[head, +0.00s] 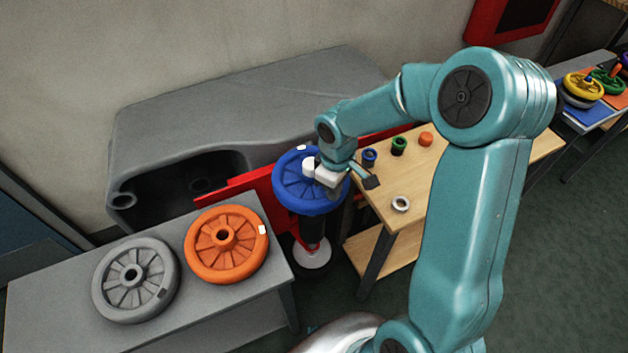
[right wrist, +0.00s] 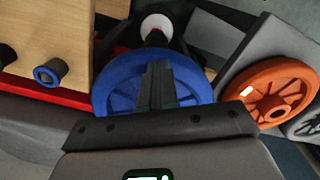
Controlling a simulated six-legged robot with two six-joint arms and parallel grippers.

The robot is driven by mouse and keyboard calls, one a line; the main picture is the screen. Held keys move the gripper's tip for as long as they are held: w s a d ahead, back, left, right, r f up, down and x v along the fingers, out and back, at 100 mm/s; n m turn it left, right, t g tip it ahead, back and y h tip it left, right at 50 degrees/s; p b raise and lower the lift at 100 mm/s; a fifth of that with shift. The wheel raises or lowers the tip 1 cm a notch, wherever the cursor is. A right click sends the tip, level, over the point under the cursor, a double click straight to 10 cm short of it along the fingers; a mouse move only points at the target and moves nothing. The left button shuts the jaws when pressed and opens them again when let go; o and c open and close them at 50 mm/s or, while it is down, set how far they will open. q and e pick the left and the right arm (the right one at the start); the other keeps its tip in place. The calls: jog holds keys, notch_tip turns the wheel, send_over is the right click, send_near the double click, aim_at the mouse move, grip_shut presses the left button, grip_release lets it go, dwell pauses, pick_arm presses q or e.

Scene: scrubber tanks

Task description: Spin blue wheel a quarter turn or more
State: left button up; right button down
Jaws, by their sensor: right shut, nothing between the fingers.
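The blue wheel (head: 293,187) lies flat on top of a dark upright post, between the grey bench and the wooden table. A small white mark shows on its far rim, and a short white knob stands near its middle. My right gripper (right wrist: 157,70) is shut and empty. In the right wrist view its fingers overlap the blue wheel (right wrist: 118,84), over the spokes. I cannot tell whether they touch it. My left gripper is not in view.
An orange wheel (head: 203,262) and a grey wheel (head: 107,292) lie on the grey bench (head: 60,313) at left. A grey moulded housing (head: 240,105) stands behind.

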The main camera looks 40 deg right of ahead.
jog(key=shift+d, duration=0.25)
jog(key=shift+r, duration=0.1)
notch_tip(320, 180, up, 7)
jog(key=p, duration=0.5)
dwell(0.8)
